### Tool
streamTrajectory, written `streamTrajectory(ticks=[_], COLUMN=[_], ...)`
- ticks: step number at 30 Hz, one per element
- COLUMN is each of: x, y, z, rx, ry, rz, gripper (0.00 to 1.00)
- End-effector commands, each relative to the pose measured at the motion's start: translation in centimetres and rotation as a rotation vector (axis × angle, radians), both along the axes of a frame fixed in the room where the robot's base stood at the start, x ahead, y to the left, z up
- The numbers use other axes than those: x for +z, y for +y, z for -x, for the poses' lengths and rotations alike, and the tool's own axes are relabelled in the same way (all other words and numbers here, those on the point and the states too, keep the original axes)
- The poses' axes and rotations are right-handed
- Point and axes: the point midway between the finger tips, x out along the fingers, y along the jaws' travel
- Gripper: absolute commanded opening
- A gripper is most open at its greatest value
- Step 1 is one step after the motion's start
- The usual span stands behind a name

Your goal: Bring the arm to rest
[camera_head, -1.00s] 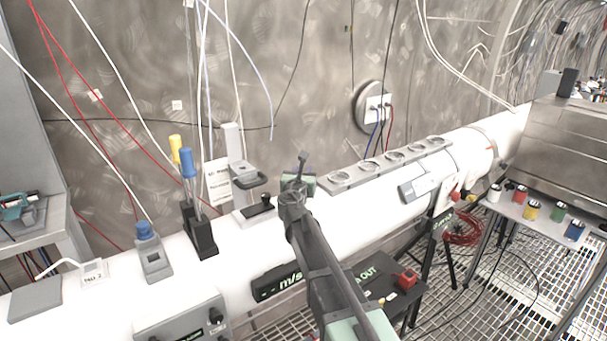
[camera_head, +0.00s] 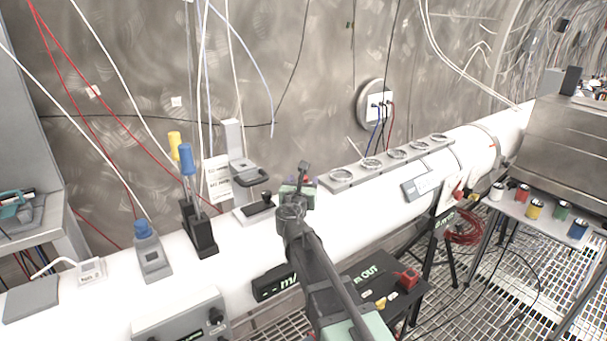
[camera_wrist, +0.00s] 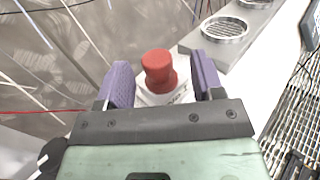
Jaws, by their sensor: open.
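My gripper (camera_head: 300,186) is over the white pipe (camera_head: 345,220), near the left end of the grey rack of round dishes, in the head view. In the wrist view, my gripper (camera_wrist: 162,78) has its two purple fingers apart with nothing clamped between them. A red knob (camera_wrist: 158,70) on a pale base shows between and beyond the fingers. I cannot tell its distance from the fingers. My arm hides this knob in the head view.
The rack (camera_head: 395,160) lies right of my gripper. A grey stand (camera_head: 240,170) and a black holder with blue and yellow-handled tools (camera_head: 200,225) stand left. A dark shelf (camera_head: 375,285) is below right. The wall (camera_head: 300,90) is behind, with hanging cables.

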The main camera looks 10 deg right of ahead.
Motion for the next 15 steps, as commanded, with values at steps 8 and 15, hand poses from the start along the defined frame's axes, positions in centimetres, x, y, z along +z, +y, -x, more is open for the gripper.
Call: streamTrajectory(ticks=[8, 15], x=[1.2, 1.4], y=[2.4, 2.7], z=[5.6, 6.0], rx=[0.007, -0.001], ry=[-0.007, -0.028], rz=[0.012, -0.035], gripper=[0.61, 0.61])
